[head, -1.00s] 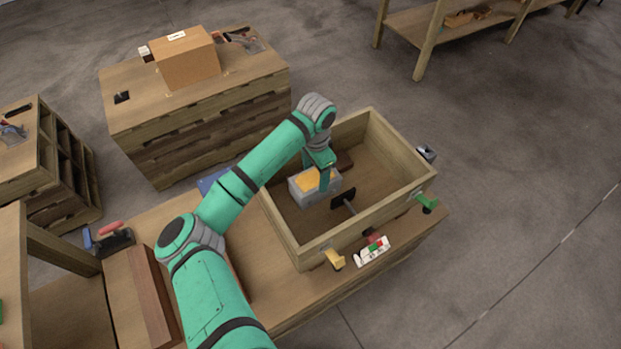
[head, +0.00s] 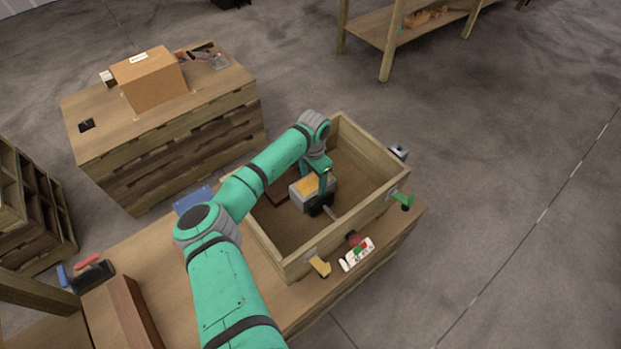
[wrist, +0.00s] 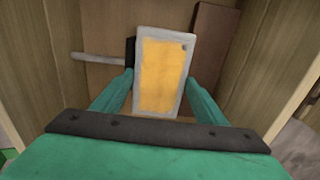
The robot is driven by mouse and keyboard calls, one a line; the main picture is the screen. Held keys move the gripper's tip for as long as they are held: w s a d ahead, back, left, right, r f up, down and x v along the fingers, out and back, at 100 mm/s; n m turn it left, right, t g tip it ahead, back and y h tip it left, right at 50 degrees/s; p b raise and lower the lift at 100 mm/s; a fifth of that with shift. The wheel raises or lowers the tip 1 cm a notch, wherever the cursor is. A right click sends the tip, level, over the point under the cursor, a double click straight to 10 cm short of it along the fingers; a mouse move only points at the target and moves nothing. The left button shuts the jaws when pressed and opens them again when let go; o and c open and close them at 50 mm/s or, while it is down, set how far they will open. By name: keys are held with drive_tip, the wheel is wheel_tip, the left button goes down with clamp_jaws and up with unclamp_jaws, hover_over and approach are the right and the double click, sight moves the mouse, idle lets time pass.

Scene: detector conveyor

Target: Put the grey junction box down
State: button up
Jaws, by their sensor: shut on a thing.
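The grey junction box (head: 297,197) has a yellow-orange top panel and is inside the open wooden crate (head: 281,265) in the head view. My gripper (head: 318,182) reaches down into the crate from above and is shut on the box. In the wrist view the junction box (wrist: 161,72) sits between the two green fingers of my gripper (wrist: 160,95), slightly tilted in the picture. I cannot tell whether its underside touches the crate floor.
A black plate on a grey rod (wrist: 100,58) is beside the box in the crate. A brown block (wrist: 211,45) lies on its other side. A white device (head: 356,254) lies in front.

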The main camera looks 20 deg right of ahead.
drive_tip(key=shift+f, duration=1.2)
drive_tip(key=shift+f, duration=0.1)
drive_tip(key=o, duration=2.1)
drive_tip(key=shift+a+f, duration=0.1)
wheel_tip(320, 180, up, 12)
drive_tip(key=shift+r, duration=0.15)
